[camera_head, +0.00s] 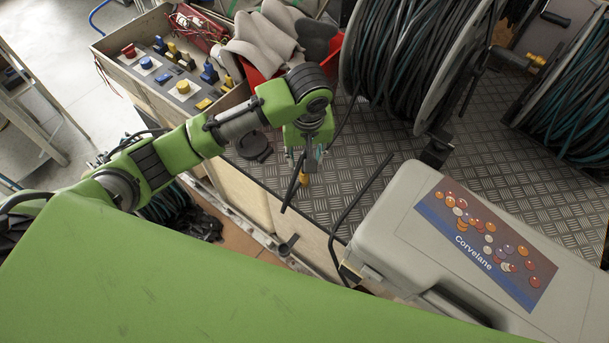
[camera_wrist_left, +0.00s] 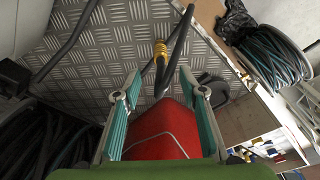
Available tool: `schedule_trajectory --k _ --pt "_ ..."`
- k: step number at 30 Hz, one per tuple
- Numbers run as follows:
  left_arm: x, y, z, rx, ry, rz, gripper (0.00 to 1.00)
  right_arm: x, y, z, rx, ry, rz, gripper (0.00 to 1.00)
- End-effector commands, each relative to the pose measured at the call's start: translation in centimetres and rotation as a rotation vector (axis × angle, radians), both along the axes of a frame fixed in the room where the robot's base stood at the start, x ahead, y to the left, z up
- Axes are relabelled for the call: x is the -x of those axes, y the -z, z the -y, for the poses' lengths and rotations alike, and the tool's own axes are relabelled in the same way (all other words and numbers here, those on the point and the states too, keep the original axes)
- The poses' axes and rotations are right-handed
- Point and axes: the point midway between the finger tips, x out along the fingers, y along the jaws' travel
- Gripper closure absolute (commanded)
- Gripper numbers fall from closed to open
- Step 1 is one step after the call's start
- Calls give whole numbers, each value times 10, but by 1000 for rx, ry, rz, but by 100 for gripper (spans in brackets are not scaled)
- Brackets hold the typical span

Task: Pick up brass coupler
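The brass coupler (camera_head: 304,179) is a small gold piece on a black hose, just below my left gripper in the head view. In the left wrist view the brass coupler (camera_wrist_left: 161,51) shows beyond the fingertips, against the checkered metal plate. My left gripper (camera_head: 304,155) points down; its fingers (camera_wrist_left: 160,82) are spread apart, with nothing held between them. The coupler appears clear of both fingers. Black hose runs from both its ends. My right gripper is not in view.
The metal tread plate (camera_head: 370,150) is mostly bare around the coupler. A red bin (camera_head: 258,84) with grey cloths, a switch crate (camera_head: 128,60) and a large hose reel (camera_head: 400,70) stand beyond. A grey Corvelane case (camera_head: 400,200) is at right.

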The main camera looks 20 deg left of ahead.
Motion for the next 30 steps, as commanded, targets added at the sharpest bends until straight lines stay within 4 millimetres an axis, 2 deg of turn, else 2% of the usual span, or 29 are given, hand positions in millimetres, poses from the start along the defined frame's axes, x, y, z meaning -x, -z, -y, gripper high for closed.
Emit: schedule_trajectory --k 3,6,13,21,30 --pt "-3 24 -2 -1 -1 -2 62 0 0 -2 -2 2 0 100" --pt "-5 37 -3 -1 1 0 62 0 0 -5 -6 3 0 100" --pt "-7 53 -4 0 2 0 62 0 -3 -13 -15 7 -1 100" --pt "-10 91 -7 0 2 1 62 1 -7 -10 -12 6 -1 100" --pt "-11 97 -7 1 3 3 62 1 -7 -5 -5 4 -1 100"
